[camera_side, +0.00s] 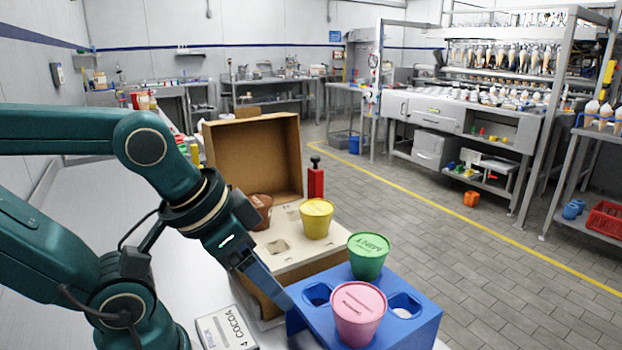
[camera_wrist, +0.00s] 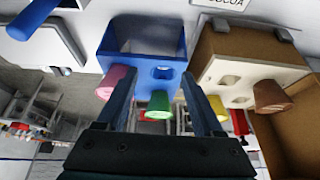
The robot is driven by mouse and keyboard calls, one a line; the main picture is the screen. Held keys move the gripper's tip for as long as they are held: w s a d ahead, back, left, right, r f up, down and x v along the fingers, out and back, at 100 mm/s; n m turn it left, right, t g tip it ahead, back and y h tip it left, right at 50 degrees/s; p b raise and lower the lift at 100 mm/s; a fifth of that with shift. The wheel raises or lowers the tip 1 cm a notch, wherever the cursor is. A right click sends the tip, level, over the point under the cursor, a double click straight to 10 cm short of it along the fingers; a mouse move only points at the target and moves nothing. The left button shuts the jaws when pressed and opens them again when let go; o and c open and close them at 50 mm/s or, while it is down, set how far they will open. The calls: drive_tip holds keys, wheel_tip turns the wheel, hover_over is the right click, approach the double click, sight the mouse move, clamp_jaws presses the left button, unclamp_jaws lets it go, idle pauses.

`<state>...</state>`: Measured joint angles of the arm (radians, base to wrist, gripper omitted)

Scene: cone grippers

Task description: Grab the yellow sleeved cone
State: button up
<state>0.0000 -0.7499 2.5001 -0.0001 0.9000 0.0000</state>
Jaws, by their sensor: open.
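The yellow sleeved cone (camera_side: 316,219) stands upright in the white top of a cardboard box (camera_side: 283,267), lid up toward the back. In the wrist view the yellow cone (camera_wrist: 217,108) shows just right of the right finger, partly hidden by it. My gripper (camera_side: 281,298) points down beside the blue holder (camera_side: 400,332), to the left of and nearer than the yellow cone. In the wrist view my gripper (camera_wrist: 158,85) has its fingers apart with nothing held between them.
A pink cone (camera_side: 359,312) and a green cone (camera_side: 368,255) stand in the blue holder, which has empty holes. A brown cone (camera_side: 260,210) stands left of the yellow one. A red stamp-like object (camera_side: 316,182) stands behind. A white "COCOA" box (camera_side: 227,330) lies in front.

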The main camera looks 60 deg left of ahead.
drive_tip(key=o, duration=0.3)
drive_tip(key=shift+r, duration=0.1)
